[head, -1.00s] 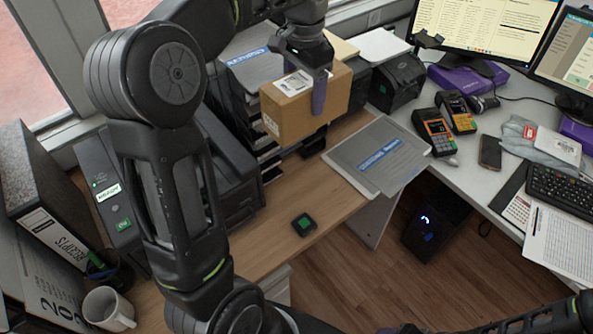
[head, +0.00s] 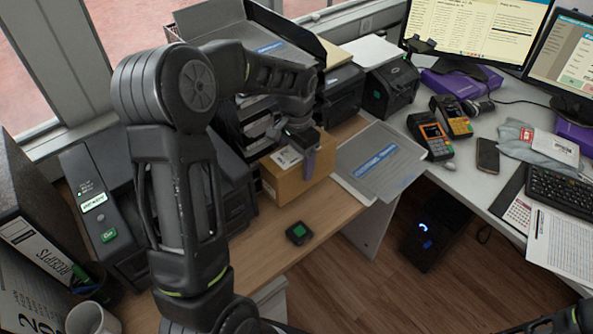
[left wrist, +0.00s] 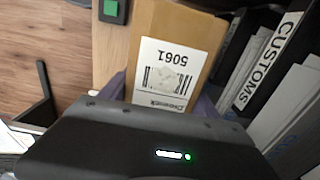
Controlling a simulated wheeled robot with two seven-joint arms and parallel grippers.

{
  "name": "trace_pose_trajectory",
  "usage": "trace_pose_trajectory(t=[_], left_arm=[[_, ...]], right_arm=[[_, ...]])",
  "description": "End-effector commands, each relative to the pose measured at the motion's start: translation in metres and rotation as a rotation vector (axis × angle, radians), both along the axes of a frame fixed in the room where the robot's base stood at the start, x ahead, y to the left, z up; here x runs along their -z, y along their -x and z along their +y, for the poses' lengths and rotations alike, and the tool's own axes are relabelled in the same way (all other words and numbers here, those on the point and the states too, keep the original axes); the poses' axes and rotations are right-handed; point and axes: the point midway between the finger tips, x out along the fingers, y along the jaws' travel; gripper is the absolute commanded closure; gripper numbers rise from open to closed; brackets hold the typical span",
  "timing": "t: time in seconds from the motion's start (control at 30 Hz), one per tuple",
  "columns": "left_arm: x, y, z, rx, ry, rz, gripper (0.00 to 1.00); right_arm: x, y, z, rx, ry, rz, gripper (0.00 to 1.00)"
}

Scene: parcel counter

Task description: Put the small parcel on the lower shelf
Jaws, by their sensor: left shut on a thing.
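The small parcel (head: 297,182) is a brown cardboard box with a white label. The rack's shelves are partly hidden by my arm and the parcel. My right gripper is out of view.
A small black device with a green top (head: 298,233) lies on the counter nearby. A grey customs folder (head: 378,160) lies right of the parcel. A black printer (head: 391,90) stands behind.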

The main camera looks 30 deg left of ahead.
Motion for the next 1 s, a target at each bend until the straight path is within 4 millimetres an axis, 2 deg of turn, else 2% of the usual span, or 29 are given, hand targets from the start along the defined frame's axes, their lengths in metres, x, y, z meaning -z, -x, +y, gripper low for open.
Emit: trace_pose_trajectory(t=[0.27,0.6,1.0], left_arm=[[0.001,0.0,0.0,0.0,-0.001,-0.001,1.0],[0.039,0.0,0.0,0.001,0.0,0.0,1.0],[0.045,-0.001,0.0,0.001,0.0,-0.002,1.0]], right_arm=[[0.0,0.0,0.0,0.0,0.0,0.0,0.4],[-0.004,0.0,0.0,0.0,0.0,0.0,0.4],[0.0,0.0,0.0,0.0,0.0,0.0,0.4]])
